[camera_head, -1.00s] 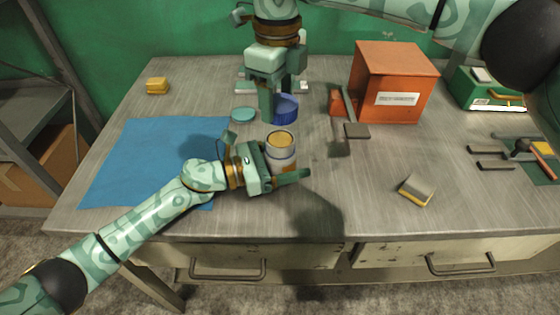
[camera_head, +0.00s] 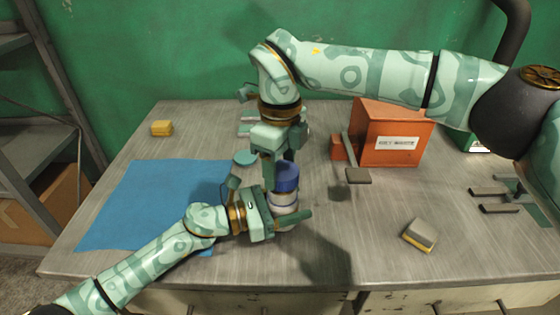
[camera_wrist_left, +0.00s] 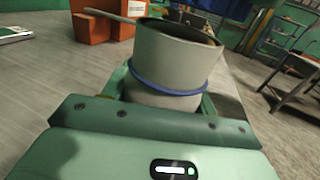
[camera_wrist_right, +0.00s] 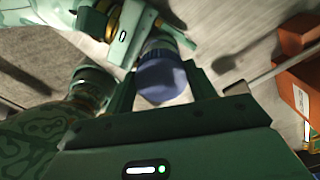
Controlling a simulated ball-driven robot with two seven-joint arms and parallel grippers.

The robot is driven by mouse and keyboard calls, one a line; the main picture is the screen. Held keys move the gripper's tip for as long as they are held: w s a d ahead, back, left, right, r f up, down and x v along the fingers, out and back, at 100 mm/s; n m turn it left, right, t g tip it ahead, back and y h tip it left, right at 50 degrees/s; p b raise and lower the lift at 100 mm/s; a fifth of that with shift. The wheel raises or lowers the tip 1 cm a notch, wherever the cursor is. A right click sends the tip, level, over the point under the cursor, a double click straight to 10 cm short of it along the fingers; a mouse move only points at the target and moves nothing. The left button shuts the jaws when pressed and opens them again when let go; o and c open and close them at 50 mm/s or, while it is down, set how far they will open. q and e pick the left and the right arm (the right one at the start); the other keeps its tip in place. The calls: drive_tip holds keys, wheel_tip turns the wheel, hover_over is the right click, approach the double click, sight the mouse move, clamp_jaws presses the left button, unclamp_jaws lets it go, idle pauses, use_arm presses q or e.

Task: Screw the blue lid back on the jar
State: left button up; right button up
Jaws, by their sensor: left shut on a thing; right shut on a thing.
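In the right wrist view the lid (camera_wrist_right: 162,76) lies between the fingers. I cannot tell whether it is seated or just above the rim.
A yellow block (camera_head: 162,128) sits at the back left. An orange box (camera_head: 390,133) and a dark-headed tool (camera_head: 357,175) stand right. A grey-yellow block (camera_head: 420,236) lies front right; bench around it is clear.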

sight(282, 204)
drive_tip(key=shift+f, duration=0.25)
idle(0.3)
drive_tip(key=shift+f, duration=0.9)
drive_tip(key=shift+f, duration=0.5)
